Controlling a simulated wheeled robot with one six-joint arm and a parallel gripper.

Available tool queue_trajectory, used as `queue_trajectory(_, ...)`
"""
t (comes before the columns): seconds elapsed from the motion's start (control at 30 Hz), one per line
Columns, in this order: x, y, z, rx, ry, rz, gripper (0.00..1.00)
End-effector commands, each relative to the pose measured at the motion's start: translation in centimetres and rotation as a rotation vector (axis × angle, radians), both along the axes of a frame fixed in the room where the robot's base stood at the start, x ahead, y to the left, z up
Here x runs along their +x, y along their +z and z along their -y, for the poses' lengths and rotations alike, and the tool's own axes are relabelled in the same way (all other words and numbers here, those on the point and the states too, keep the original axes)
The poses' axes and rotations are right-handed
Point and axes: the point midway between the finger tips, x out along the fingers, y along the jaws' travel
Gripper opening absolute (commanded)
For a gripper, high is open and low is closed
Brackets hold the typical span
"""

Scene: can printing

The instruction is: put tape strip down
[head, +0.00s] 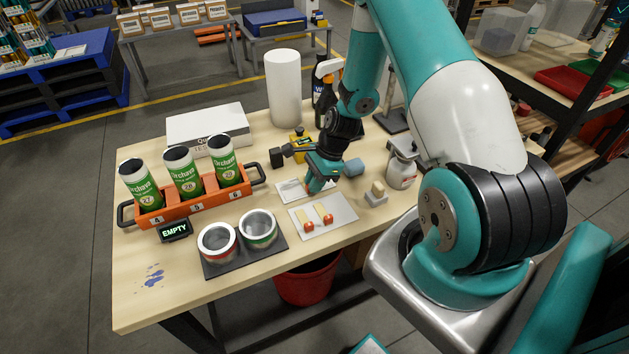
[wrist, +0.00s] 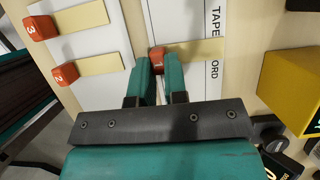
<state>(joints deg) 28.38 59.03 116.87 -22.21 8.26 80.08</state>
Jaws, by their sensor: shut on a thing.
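My gripper (wrist: 160,68) is shut on the red end tab (wrist: 157,58) of a pale yellow tape strip (wrist: 203,50). The strip extends across the printed part of a white card (wrist: 213,15) marked TAPE and partly ORD; its middle lettering is hidden. I cannot tell whether the strip touches the card. In the head view my gripper (head: 312,186) is low over the right end of the card (head: 289,191), and the strip is hidden there. Two more strips with red tabs 2 (wrist: 66,74) and 3 (wrist: 40,28) lie on a pale plate (head: 338,222) beside the card.
A yellow item (wrist: 290,85) stands close to the gripper. An orange rack (head: 208,204) with three green cans and a dark mat (head: 222,268) with two open tins are to the left.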

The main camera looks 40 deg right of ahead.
Motion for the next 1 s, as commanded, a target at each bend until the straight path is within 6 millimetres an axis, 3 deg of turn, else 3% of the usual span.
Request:
queue_trajectory(0.03,0.0,-0.3,0.0,0.000,0.000,0.000,0.00)
queue_trajectory(0.07,0.0,-0.3,0.0,0.000,0.000,0.000,0.16)
queue_trajectory(0.17,0.0,-0.2,0.0,0.000,0.000,0.000,0.39)
queue_trajectory(0.57,0.0,0.6,0.3,-0.002,-0.002,0.003,0.39)
queue_trajectory(1.0,-0.9,8.4,3.4,-0.003,-0.001,0.005,0.39)
